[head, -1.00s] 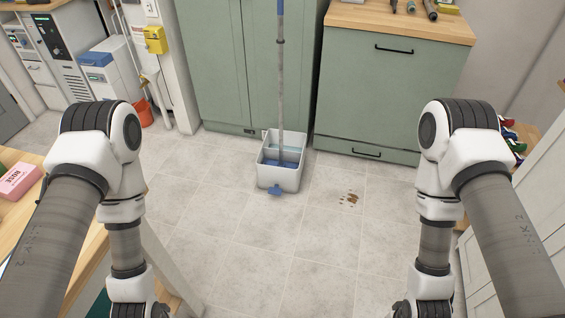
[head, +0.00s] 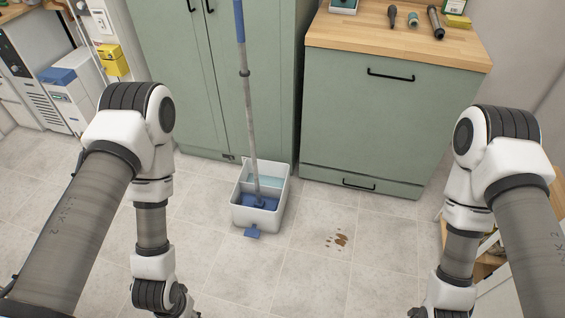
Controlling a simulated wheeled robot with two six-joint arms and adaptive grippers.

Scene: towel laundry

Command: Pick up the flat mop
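The flat mop (head: 247,100) stands nearly upright, with a blue upper handle, a grey pole and a blue head in a light grey bucket (head: 262,213). The bucket is on the tiled floor in front of the green cabinets and has water in its back compartment. Both my arms are in view, left and right of the bucket and apart from it and the mop.
A brown stain (head: 337,240) is on the floor right of the bucket. A green tall cabinet (head: 180,90) and a green counter (head: 375,125) with a wooden top stand behind. Tools lie on the counter.

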